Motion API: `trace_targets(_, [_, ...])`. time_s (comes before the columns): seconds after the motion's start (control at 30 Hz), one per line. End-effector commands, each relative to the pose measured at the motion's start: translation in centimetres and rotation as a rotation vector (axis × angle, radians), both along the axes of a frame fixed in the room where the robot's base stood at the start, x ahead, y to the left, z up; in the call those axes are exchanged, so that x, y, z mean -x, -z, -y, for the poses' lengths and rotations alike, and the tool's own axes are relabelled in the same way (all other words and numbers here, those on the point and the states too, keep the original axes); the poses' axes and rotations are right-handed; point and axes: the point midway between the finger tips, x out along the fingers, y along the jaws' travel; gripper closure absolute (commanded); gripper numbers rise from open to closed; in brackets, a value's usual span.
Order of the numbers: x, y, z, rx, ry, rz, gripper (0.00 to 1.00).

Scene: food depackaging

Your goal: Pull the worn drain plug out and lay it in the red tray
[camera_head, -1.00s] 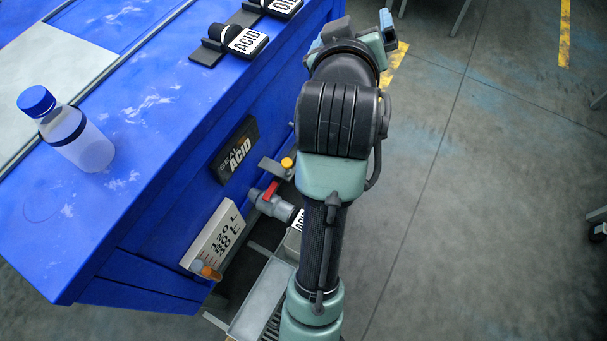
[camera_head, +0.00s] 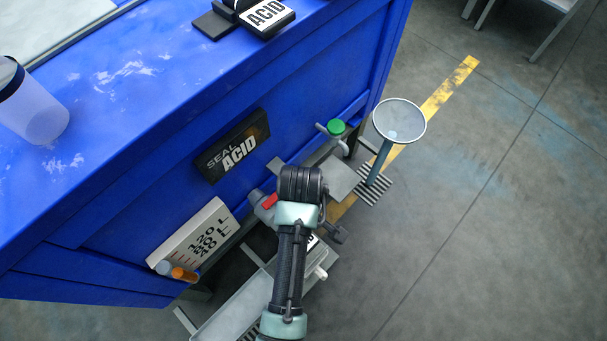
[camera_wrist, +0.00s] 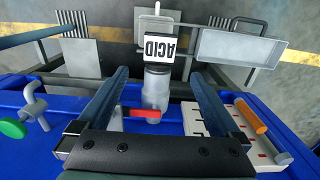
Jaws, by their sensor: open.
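I cannot make out a worn drain plug or a red tray in either view. A grey outlet pipe (camera_wrist: 155,92) with a red lever (camera_wrist: 142,113) sticks out of the blue tank's side. The red lever also shows in the head view (camera_head: 269,201). My gripper (camera_wrist: 157,76) is open and empty, with one finger on each side of the pipe in the picture; I cannot tell how far apart in depth they are. In the head view my arm hides the gripper and part of the pipe. A block labelled ACID (camera_wrist: 166,46) shows beyond the pipe's end.
A gauge plate (camera_head: 208,236) with an orange cylinder (camera_head: 184,274) is on the tank side. A green-knobbed tap (camera_head: 336,128) and a round dish on a post (camera_head: 399,122) stand to the right. A grey trough (camera_head: 232,310) lies low. Open floor is at right.

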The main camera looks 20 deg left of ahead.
Motion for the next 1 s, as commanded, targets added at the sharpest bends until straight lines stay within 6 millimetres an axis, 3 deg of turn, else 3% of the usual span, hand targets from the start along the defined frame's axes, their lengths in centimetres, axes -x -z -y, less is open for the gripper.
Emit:
trace_targets(0.3, [0.1, 6.6, 0.1, 0.001, 0.003, -0.001, 0.00])
trace_targets(0.5, [0.0, 9.6, 0.0, -0.001, 0.002, 0.001, 0.00])
trace_targets(0.7, [-0.1, 11.0, 0.0, -0.001, 0.003, 0.003, 0.00])
trace_targets(1.0, [-0.1, 11.1, 0.0, -0.001, 0.003, 0.004, 0.00])
